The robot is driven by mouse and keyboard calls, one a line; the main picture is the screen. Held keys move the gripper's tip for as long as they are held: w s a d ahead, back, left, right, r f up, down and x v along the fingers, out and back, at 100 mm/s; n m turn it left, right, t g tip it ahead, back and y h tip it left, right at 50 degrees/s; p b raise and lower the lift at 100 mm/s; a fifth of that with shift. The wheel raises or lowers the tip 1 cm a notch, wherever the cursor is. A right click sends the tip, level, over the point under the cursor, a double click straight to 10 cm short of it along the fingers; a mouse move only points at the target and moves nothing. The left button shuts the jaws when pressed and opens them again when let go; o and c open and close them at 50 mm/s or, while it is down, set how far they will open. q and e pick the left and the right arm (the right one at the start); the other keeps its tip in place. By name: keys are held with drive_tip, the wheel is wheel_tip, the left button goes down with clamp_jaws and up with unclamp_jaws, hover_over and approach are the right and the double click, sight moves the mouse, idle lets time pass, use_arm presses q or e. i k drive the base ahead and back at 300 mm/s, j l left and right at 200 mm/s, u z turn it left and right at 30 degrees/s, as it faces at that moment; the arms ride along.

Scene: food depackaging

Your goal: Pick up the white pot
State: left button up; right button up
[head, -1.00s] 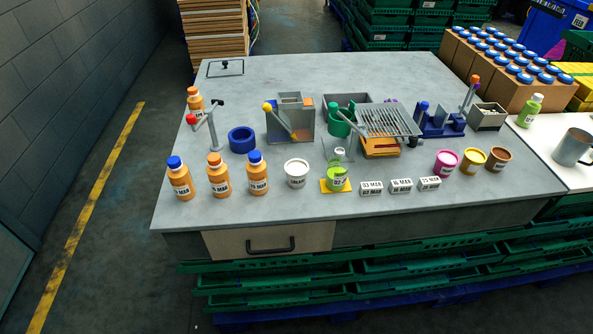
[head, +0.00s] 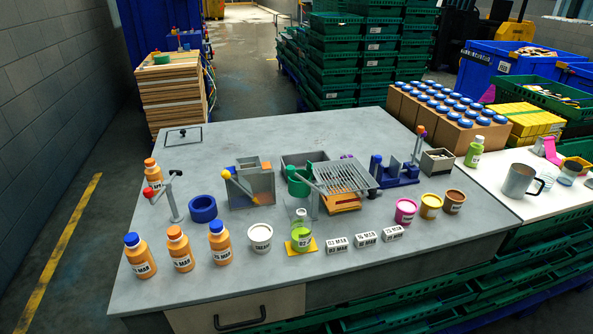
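The white pot (head: 260,239) stands upright on the grey workbench, near its front edge. It is a small white tub with a dark printed label on its front. It stands between an orange bottle with a blue cap (head: 219,243) on its left and a green bottle (head: 301,232) on a yellow pad on its right, apart from both. Neither of my grippers shows in the head view.
The grey workbench (head: 300,133) holds a blue ring (head: 203,208), a grey box fixture (head: 262,184), a wire rack (head: 345,176), label blocks (head: 366,239) and a pink pot (head: 405,211). A white side table (head: 502,200) adjoins on the right. The bench's back is mostly clear.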

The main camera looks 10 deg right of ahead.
sight(261, 235)
drive_tip(key=j+z, duration=0.1)
drive_tip(key=j, duration=1.45)
